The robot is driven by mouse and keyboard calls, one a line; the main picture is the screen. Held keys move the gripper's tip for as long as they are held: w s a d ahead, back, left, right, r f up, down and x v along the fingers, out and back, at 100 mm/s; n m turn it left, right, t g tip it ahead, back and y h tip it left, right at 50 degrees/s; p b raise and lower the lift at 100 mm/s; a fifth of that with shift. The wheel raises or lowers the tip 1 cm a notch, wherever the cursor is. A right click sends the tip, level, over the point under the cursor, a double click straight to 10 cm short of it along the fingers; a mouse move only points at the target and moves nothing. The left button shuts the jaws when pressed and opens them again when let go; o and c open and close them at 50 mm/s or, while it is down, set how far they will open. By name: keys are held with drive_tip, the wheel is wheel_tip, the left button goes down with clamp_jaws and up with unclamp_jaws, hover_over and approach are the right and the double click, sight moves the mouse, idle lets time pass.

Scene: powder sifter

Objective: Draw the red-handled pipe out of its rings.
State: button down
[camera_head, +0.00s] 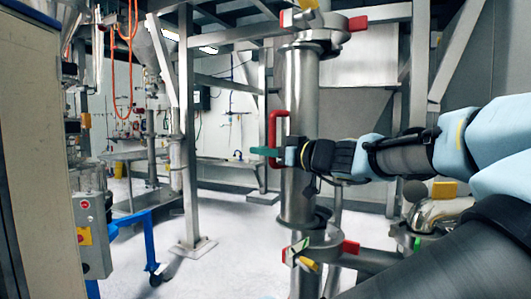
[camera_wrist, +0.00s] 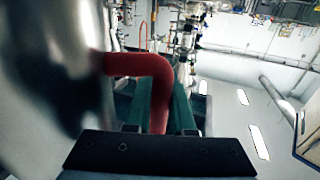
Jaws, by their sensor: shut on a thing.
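The steel pipe (camera_head: 301,90) stands upright in the middle of the head view. Its red handle (camera_head: 272,125) sticks out on the pipe's left side. An upper ring (camera_head: 312,42) and a lower ring (camera_head: 318,240) surround the pipe, each with red and yellow parts beside it. My gripper (camera_head: 268,152) reaches in from the right across the pipe, its green fingers shut on the red handle's upright bar. The wrist view shows the handle (camera_wrist: 140,64) running down between my fingers (camera_wrist: 159,115), with the blurred pipe (camera_wrist: 45,55) at left.
Grey frame posts (camera_head: 188,120) and beams stand around the pipe. A control box (camera_head: 93,235) and a blue cart frame (camera_head: 140,230) are at left. A curved steel pipe (camera_head: 437,212) is at lower right. Some floor (camera_head: 230,225) left of the pipe is clear.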

drive_tip(key=shift+s+a+r+b, duration=0.1)
drive_tip(key=shift+s+a+b, duration=0.35)
drive_tip(key=shift+a, duration=0.25)
drive_tip(key=shift+s+a+b, duration=0.35)
drive_tip(key=shift+s+a, duration=0.05)
drive_tip(key=shift+a, duration=0.25)
idle(1.5)
drive_tip(key=s+a+b, duration=0.2)
drive_tip(key=s+a, duration=0.2)
drive_tip(key=a, duration=0.3)
drive_tip(key=shift+s+a+r, duration=0.2)
drive_tip(key=shift+s+a, duration=0.05)
idle(1.0)
idle(0.5)
